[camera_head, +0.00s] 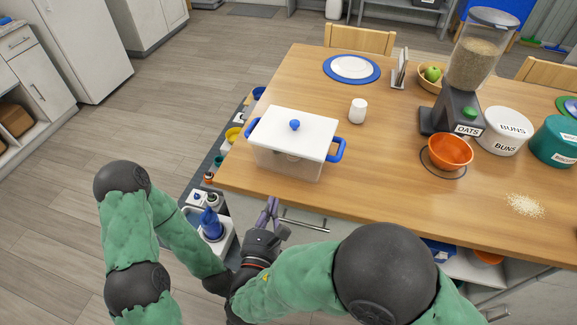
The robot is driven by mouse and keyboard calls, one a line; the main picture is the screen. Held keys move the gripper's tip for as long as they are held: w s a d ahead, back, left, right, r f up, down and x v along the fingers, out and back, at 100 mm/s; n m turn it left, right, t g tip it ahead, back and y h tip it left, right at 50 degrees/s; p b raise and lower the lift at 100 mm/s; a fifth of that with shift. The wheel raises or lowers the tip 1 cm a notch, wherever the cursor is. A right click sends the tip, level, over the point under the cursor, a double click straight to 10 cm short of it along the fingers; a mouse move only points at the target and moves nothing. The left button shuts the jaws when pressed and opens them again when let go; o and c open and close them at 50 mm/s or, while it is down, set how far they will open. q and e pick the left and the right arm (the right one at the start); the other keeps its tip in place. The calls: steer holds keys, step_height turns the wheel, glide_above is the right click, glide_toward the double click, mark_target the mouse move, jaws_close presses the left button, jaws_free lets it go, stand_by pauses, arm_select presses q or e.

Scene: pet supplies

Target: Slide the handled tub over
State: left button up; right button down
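The handled tub (286,165) is a white, partly see-through box with a white lid, a blue knob on top and a blue handle at each side. It stands upright near the left front corner of the wooden table. My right gripper (269,211) is at the table's front edge, just in front of the tub and apart from it in the picture. Its fingers look close together, but the gap between them is unclear. It holds nothing that I can see. My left arm (180,235) is at the lower left; its gripper is hidden behind my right arm.
An orange bowl (450,151), the oats dispenser (463,110) and a buns canister (506,131) stand on the right. A white cup (357,111) is behind the tub's right side. Spilled grains (524,205) lie far right. The tabletop (385,185) right of the tub is clear.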

steer(key=b, duration=0.4)
glide_toward(285, 156)
steer(key=x, duration=0.5)
steer(key=shift+w+d+f, duration=0.15)
steer(key=shift+f, duration=0.1)
steer(key=shift+x, duration=0.85)
arm_select(q)
step_height(285, 156, down, 4)
steer(key=shift+f, duration=0.1)
arm_select(e)
steer(key=shift+r, duration=0.1)
